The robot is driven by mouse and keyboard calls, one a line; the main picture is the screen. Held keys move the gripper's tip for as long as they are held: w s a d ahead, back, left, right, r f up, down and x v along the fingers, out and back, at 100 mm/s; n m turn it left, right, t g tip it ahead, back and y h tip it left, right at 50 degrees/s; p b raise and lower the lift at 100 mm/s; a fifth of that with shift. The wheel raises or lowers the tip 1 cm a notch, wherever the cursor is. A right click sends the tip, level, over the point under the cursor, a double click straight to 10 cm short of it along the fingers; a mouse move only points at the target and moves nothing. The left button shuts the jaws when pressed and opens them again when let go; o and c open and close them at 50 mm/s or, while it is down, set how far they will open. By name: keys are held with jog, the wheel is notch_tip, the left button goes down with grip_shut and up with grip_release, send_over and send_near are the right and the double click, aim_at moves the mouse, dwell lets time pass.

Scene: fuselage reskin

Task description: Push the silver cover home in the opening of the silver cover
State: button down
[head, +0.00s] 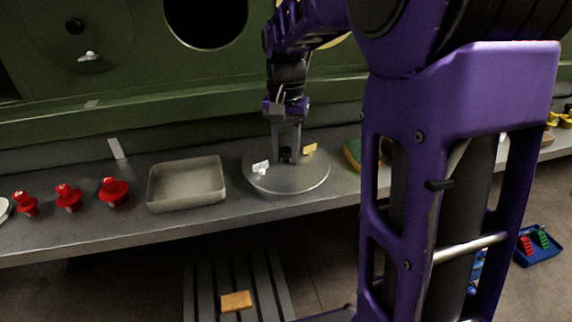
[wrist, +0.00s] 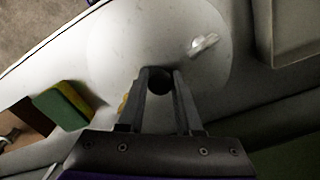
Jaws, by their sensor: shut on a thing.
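The silver cover (head: 300,183) is a round, flat disc lying on the grey bench. It has a small dark knob at its middle, a white tab (head: 261,168) on its left and a yellow tab (head: 310,149) at its back right. My gripper (head: 287,156) points down over the middle of the disc, shut on the knob. In the wrist view, the fingers (wrist: 160,75) stand on either side of the knob, with the pale disc (wrist: 120,45) around them. A dark round opening (head: 205,14) shows in the green fuselage; which cover it belongs to, I cannot tell.
A grey metal tray (head: 187,184) stands left of the cover. Several red knobbed pieces (head: 114,191) stand farther left. A green and yellow sponge (head: 352,154) lies to the right. The green fuselage wall (head: 130,70) rises behind the bench. An orange block (head: 237,301) lies on slats below.

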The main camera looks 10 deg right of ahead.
aim_at(286, 149)
jog(key=shift+r+p, duration=1.4)
jog(key=shift+r, duration=0.25)
notch_tip(286, 149, up, 3)
jog(key=p, duration=0.2)
jog(key=shift+p, duration=0.4)
jog(key=shift+f, duration=0.15)
